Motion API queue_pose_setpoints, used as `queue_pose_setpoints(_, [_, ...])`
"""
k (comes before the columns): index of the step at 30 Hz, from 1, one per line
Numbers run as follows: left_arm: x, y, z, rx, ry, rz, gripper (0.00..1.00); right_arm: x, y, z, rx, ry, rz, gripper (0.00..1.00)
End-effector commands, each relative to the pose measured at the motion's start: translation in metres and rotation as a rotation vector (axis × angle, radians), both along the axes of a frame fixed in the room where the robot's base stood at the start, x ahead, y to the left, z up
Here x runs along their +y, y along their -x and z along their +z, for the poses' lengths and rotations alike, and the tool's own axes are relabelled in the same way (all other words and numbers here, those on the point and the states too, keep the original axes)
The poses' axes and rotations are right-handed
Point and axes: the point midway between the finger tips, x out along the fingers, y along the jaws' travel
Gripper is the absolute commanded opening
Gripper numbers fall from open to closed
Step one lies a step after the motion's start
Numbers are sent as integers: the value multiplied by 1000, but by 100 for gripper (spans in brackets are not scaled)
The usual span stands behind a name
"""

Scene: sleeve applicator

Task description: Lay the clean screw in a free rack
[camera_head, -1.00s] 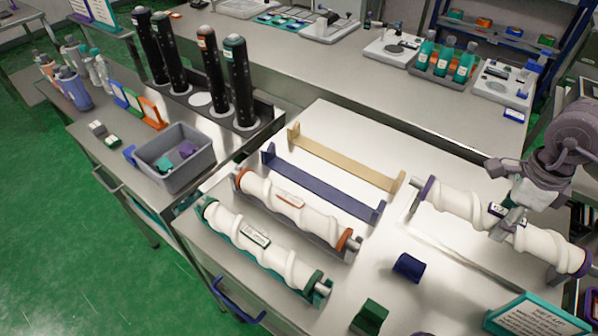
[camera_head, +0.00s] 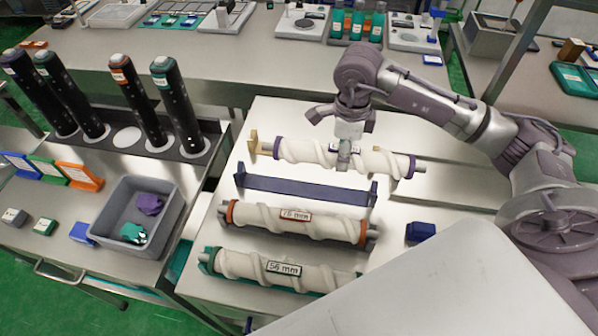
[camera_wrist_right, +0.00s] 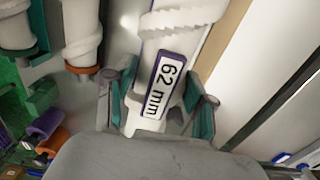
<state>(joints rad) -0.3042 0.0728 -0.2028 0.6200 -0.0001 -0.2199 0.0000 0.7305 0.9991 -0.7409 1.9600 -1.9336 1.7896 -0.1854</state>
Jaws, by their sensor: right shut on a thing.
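My right gripper (camera_head: 343,165) is shut around the middle of a white spiral screw (camera_head: 302,153) with purple collars. In the right wrist view, the gripper (camera_wrist_right: 160,100) straddles its "62 mm" label (camera_wrist_right: 167,84). The screw lies along the tan rack (camera_head: 254,143), which it mostly hides; I cannot tell whether they touch. The tan rack's strip (camera_wrist_right: 219,38) shows beside the screw in the wrist view. The empty navy rack (camera_head: 300,189) is nearer. The orange rack (camera_head: 229,212) holds a 75 mm screw (camera_head: 325,222), and the green rack (camera_head: 207,262) a 56 mm screw (camera_head: 240,265).
A navy block (camera_head: 420,231) lies right of the racks. A grey bin (camera_head: 165,232) with purple and teal pieces stands left. Several black cylinders (camera_head: 178,112) stand behind it. A large pale surface (camera_head: 420,285) covers the front right of the view.

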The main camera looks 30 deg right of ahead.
Motion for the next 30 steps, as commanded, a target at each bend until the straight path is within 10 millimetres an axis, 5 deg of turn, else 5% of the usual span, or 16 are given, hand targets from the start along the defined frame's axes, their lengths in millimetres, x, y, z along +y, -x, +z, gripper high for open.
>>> queue_pose_setpoints(6, [-3,3,22,4,3,-2,40,43,-24,-23,1,-5,2,0])
queue_pose_setpoints(12, [6,-2,31,-1,-8,-1,40,66,-39,-42,0,-2,0,0])
queue_pose_setpoints(30, [9,-5,48,-6,-11,2,40,70,-42,-87,-3,0,1,0])
